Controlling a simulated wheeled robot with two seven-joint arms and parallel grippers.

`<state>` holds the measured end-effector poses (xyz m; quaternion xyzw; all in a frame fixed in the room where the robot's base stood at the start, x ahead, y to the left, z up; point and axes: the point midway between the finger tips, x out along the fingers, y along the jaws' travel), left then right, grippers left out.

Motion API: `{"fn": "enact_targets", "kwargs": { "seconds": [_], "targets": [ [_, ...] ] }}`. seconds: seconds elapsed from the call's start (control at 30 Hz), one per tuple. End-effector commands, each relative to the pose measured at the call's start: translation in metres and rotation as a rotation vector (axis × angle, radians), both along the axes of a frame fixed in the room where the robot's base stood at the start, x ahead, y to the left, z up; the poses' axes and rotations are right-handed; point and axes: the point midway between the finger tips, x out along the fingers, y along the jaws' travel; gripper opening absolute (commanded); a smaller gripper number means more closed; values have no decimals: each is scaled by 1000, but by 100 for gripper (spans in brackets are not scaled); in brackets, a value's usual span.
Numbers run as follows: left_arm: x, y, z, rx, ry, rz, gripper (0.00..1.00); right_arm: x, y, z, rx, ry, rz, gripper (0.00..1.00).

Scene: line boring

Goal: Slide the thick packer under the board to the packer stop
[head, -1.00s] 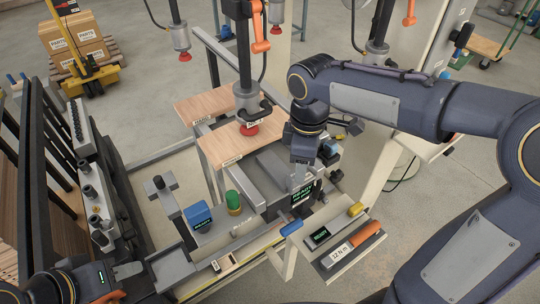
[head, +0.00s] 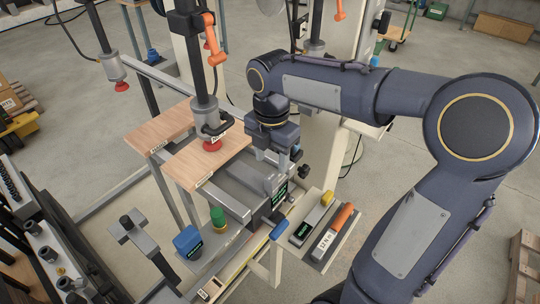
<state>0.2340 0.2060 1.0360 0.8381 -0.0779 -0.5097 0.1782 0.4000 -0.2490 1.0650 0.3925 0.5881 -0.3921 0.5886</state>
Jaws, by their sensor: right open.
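Two pale wooden boards lie at the machine: the nearer board (head: 188,172) under a red-tipped vertical head (head: 211,143), and another board (head: 165,125) behind it to the left. My right gripper (head: 284,165) points down just right of the nearer board, above the grey machine bed. It is open, with nothing visible between its fingers. I cannot pick out the thick packer or the packer stop with certainty. A small pale block with a dark label (head: 210,290) lies at the front edge. My left gripper is out of view.
A blue box (head: 187,242) and a green cylinder (head: 218,219) stand at the front of the bed. A blue handle (head: 278,220) sticks out at the front. A side tray holds an orange-handled tool (head: 335,228) and a small display (head: 300,231).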

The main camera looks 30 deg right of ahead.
Motion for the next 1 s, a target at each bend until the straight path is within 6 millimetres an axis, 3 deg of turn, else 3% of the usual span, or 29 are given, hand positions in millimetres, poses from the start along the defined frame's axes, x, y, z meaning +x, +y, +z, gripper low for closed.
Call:
{"fn": "enact_targets", "kwargs": {
  "seconds": [0.53,0.93,1.0],
  "targets": [
    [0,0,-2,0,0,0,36,-1,0,-70,0,3,-2,49],
    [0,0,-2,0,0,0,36,0,0,-77,0,1,-2,49],
    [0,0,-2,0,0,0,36,0,0,-77,0,1,-2,43]
  ]
}}
